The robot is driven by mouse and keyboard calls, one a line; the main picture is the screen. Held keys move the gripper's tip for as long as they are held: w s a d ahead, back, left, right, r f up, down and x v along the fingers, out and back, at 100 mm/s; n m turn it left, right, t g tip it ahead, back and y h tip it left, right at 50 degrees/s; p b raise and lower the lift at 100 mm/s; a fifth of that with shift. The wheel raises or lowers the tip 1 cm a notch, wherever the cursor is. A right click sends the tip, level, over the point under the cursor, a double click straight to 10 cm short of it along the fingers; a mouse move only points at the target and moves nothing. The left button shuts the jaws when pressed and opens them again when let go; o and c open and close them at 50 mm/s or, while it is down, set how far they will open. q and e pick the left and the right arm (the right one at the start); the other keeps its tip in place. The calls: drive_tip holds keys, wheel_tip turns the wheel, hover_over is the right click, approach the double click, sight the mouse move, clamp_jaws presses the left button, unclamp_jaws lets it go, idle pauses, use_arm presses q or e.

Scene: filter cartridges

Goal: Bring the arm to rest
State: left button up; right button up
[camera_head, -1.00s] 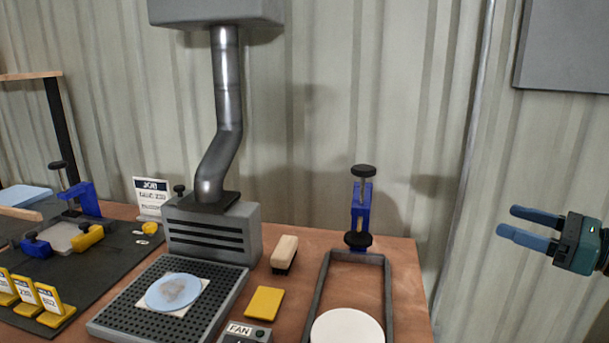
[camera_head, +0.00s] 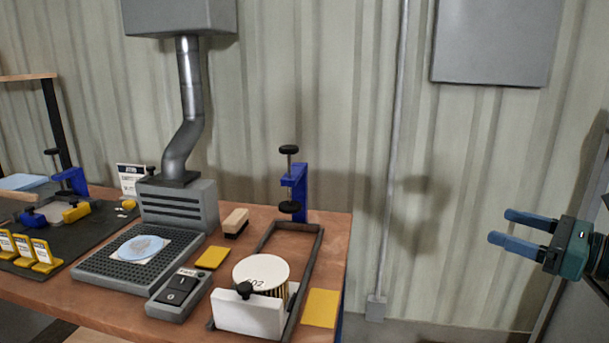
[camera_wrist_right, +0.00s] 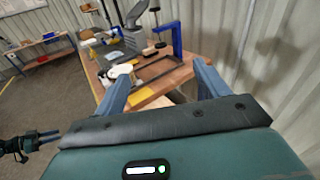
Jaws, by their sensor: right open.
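My right gripper (camera_head: 500,226) is at the right of the head view, in the air off the right end of the bench. Its two blue fingers are apart with nothing between them. In the right wrist view its fingers (camera_wrist_right: 160,74) frame the bench end. A filter cartridge (camera_head: 262,270) with a white round top and pleated side stands in a dark frame (camera_head: 318,255), behind a white block (camera_head: 248,315) with a black knob. My left gripper (camera_wrist_right: 38,140) shows small at the lower left of the right wrist view; its opening is unclear.
The wooden bench (camera_head: 335,235) holds a perforated grey tray (camera_head: 100,265) with a blue disc, a switch box (camera_head: 178,295), a brush (camera_head: 236,222), yellow pads (camera_head: 320,308) and a blue clamp (camera_head: 298,185). A grey pipe (camera_head: 390,180) runs down the wall. Open space lies between bench and right gripper.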

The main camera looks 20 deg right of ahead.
drive_tip(key=a+f+n+g+h+p, duration=0.15)
drive_tip(key=a+f+n, duration=0.25)
drive_tip(key=f, duration=0.5)
drive_tip(key=a+f+n+g+h+b, duration=0.15)
drive_tip(key=a+f+n, duration=0.3)
drive_tip(key=f, duration=0.55)
drive_tip(key=a+f+n+g+h+p, duration=0.25)
drive_tip(key=f+n, duration=0.25)
drive_tip(key=f, duration=0.4)
use_arm(q)
drive_tip(key=shift+a+g+y, duration=0.3)
drive_tip(key=shift+a, duration=0.45)
use_arm(e)
drive_tip(key=s+a+f+n, duration=0.2)
drive_tip(key=s+a+n, duration=0.1)
drive_tip(key=a+n, duration=0.3)
drive_tip(key=s+a+f+n, duration=0.3)
drive_tip(key=a+n, duration=0.4)
drive_tip(key=a, duration=0.2)
drive_tip(key=s+a+f+n+y, duration=0.1)
drive_tip(key=s+a+f+n, duration=0.1)
drive_tip(key=a+n, duration=0.4)
drive_tip(key=shift+s+a+f, duration=0.3)
drive_tip(key=shift+s+a, duration=0.55)
drive_tip(key=shift+a, duration=0.1)
use_arm(q)
drive_tip(key=shift+w+r, duration=0.25)
use_arm(e)
drive_tip(key=shift+n, duration=0.25)
